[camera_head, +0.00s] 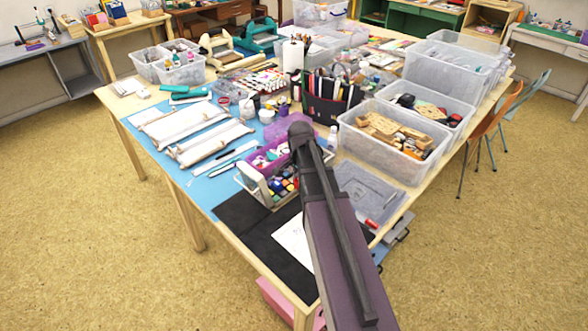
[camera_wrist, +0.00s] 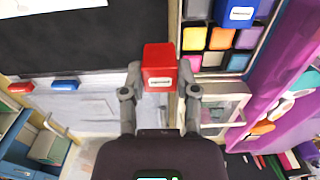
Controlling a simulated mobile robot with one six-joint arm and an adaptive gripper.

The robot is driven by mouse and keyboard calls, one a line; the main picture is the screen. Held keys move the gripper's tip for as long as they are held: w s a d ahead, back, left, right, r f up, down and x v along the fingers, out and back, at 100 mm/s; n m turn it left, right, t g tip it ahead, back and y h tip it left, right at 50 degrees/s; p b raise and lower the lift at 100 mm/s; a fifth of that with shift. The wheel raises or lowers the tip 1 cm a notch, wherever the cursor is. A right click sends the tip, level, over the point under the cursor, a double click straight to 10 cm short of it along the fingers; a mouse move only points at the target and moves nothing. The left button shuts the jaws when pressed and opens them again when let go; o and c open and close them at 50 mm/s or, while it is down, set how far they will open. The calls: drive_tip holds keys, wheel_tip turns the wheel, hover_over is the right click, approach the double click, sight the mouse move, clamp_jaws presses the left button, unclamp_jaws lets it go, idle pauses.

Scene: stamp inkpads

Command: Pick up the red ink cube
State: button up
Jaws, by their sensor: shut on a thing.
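The red ink cube (camera_wrist: 158,68) is in the wrist view, with a small white label on its face. My gripper (camera_wrist: 158,86) is shut on it, one finger at each side. The cube appears raised, beside the box of ink cubes. In the head view, my arm hides the gripper and the red cube. The box of ink cubes (camera_head: 253,185) stands near the table's front, with several coloured cubes inside. A blue cube (camera_wrist: 236,13) shows in the wrist view.
A black mat (camera_head: 240,212) with white paper (camera_head: 291,239) lies at the table's front edge. A clear bin of wooden blocks (camera_head: 378,153) stands to the right. Rolled white cloths (camera_head: 180,123) lie on the blue mat to the left.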

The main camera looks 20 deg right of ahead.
drive_tip(key=s, duration=0.8)
drive_tip(key=shift+a+r+p, duration=0.25)
drive_tip(key=shift+r+p, duration=0.05)
drive_tip(key=shift+r, duration=0.05)
drive_tip(key=shift+o, duration=0.3)
drive_tip(key=shift+c, duration=0.7)
drive_tip(key=shift+s, duration=0.15)
